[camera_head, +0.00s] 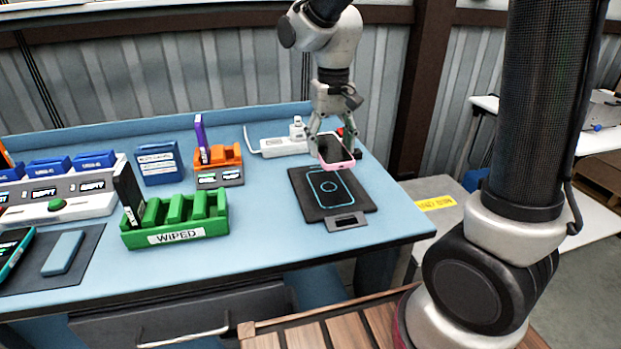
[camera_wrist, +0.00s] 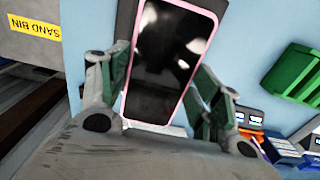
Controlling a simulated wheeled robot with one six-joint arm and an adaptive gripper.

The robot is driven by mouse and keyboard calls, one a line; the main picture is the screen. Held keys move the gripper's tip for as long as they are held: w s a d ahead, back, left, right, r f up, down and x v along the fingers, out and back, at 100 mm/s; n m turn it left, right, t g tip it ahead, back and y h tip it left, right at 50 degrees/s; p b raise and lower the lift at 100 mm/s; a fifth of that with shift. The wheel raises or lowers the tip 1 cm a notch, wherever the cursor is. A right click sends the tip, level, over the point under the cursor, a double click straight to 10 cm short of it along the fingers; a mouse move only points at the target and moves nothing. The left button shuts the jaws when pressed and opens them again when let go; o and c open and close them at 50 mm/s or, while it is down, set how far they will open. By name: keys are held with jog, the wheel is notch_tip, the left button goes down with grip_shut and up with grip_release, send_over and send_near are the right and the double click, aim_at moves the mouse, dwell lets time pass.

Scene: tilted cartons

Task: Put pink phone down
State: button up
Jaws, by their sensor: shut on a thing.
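The pink phone (camera_head: 336,152) has a pink rim and a dark screen. My gripper (camera_head: 333,140) is shut on it and holds it tilted at the far edge of a black pad. In the wrist view the phone (camera_wrist: 170,60) sits between the two fingers of my gripper (camera_wrist: 160,90), screen toward the camera. The black pad (camera_head: 307,200) lies on the blue table and has a cyan phone outline with a circle. The phone overlaps the pad's far edge in the head view; I cannot tell whether they touch.
A green rack (camera_head: 177,237) labelled WIPED holds a dark phone upright at its left end. An orange stand (camera_head: 219,166) with a purple phone and a blue box (camera_head: 158,162) stand behind it. A white power strip (camera_head: 283,146) lies behind the pad. The table's front edge (camera_head: 250,270) is near.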

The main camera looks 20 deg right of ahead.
aim_at(331, 148)
notch_tip(331, 148, down, 9)
jog(key=shift+f, duration=0.1)
dwell(0.3)
jog(key=o, duration=1.1)
jog(key=shift+f, duration=0.1)
jog(key=shift+o, duration=0.2)
notch_tip(331, 148, up, 12)
jog(key=shift+r, duration=0.2)
jog(key=s+d+r+t, duration=0.2)
jog(key=s+d, duration=0.5)
jog(key=s, duration=0.2)
jog(key=s+d+r+t, duration=0.2)
jog(key=s+d+r, duration=0.1)
jog(key=s+d, duration=0.5)
jog(key=shift+s+r, duration=0.15)
jog(key=shift+s, duration=0.9)
